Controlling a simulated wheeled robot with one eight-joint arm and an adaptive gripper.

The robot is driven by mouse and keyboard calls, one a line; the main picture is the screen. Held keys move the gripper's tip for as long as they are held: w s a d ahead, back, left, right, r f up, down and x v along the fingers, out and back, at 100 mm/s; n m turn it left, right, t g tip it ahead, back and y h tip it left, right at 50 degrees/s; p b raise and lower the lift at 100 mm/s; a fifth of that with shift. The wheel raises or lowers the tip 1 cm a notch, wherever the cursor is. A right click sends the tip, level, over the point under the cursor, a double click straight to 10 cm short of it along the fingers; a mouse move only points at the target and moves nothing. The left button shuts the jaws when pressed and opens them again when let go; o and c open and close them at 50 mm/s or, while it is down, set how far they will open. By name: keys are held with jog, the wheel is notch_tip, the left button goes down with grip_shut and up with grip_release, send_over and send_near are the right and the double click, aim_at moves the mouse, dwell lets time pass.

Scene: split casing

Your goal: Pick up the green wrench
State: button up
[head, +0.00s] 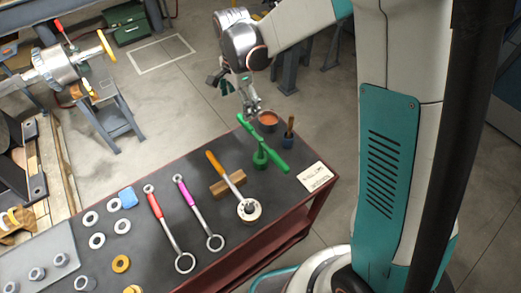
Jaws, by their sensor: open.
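The green wrench (273,154) is near the right end of the dark table (205,155). It slants from upper left to lower right, and a green upright piece (260,158) shows beside or under its middle; I cannot tell whether they are joined. My gripper (252,111) hangs down at the table's back edge, close to the wrench's upper left end. It is open, and I see nothing held in it. Contact with the wrench cannot be made out at this size.
An orange-filled round tin (267,121) and a blue cup (288,141) with a brown handle stand just right of my gripper. An orange-handled tool (225,174) rests on a wooden block (227,186). Magenta (184,193) and red (155,205) wrenches lie left.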

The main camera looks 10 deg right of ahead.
aim_at(243, 122)
jog(key=shift+s+d+f+b, duration=0.15)
jog(key=shift+f+b, duration=0.35)
jog(key=shift+f, duration=1.45)
jog(key=shift+s+d+f+b, duration=0.1)
jog(key=shift+f+b, duration=0.4)
jog(key=shift+f, duration=1.45)
jog(key=shift+s, duration=0.15)
jog(key=c, duration=1.3)
